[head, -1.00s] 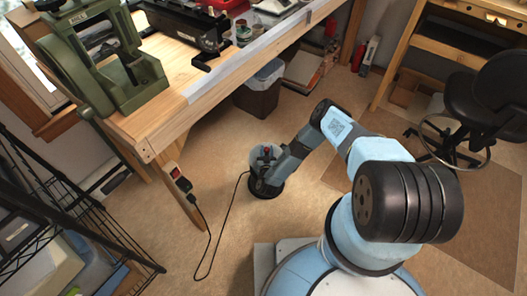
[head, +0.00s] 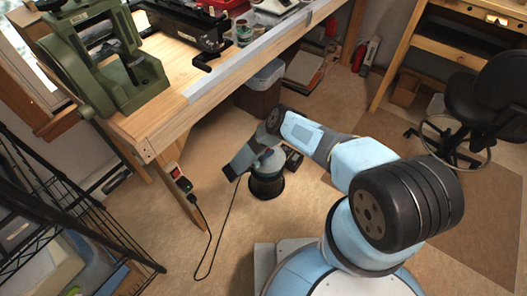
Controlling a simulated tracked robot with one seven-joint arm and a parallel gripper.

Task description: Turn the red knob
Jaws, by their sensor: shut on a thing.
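The fingertips are too small and hidden to see clearly.
A wooden workbench (head: 165,118) with a green machine (head: 105,75) stands at left. A bin (head: 259,97) stands behind the canister. A black cable (head: 222,235) lies on the floor. A wire shelf (head: 60,205) is at lower left, a black chair (head: 490,110) at right. Floor right of the canister is open.

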